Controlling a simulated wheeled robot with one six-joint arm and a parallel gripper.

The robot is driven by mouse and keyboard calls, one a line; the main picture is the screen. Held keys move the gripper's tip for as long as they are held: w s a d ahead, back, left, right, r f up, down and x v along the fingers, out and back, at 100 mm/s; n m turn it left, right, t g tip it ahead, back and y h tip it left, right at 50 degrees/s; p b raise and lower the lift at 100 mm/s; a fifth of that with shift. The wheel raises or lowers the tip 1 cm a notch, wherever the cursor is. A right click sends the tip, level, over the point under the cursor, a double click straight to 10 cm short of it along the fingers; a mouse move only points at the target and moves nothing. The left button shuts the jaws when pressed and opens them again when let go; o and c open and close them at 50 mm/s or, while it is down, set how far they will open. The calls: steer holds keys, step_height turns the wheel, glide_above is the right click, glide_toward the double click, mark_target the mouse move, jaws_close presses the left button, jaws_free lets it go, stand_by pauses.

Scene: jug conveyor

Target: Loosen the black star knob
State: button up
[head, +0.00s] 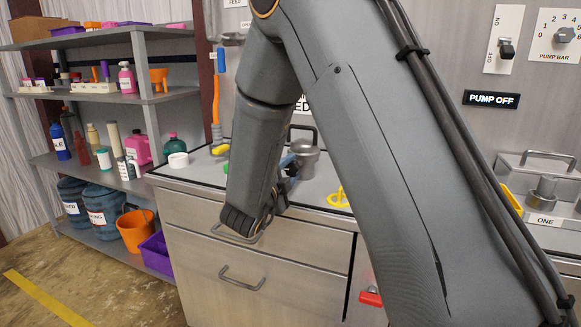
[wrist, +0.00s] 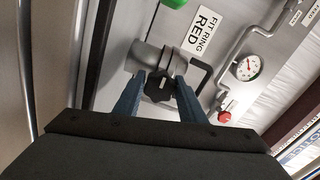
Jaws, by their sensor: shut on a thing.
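The black star knob (wrist: 158,88) shows in the wrist view, with a light mark on its face. It sits at the front of a grey round fitting (wrist: 147,55). My gripper (wrist: 160,79) has one blue finger on each side of the knob and is shut on it. In the head view my gripper's blue fingers (head: 288,160) show only in part beside my wrist, at the grey fitting (head: 304,157) over the counter. The knob cannot be made out there, as my arm hides that area.
Shelves (head: 100,88) with bottles stand left.

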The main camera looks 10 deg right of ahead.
steer(key=n+p, duration=0.2)
steer(key=n, duration=0.3)
steer(key=shift+n, duration=0.3)
stand_by(0.4)
steer(key=o, duration=1)
steer(key=shift+f, duration=0.1)
steer(key=shift+o, duration=0.2)
steer(key=shift+b+v, duration=0.4)
steer(key=shift+v, duration=3.55)
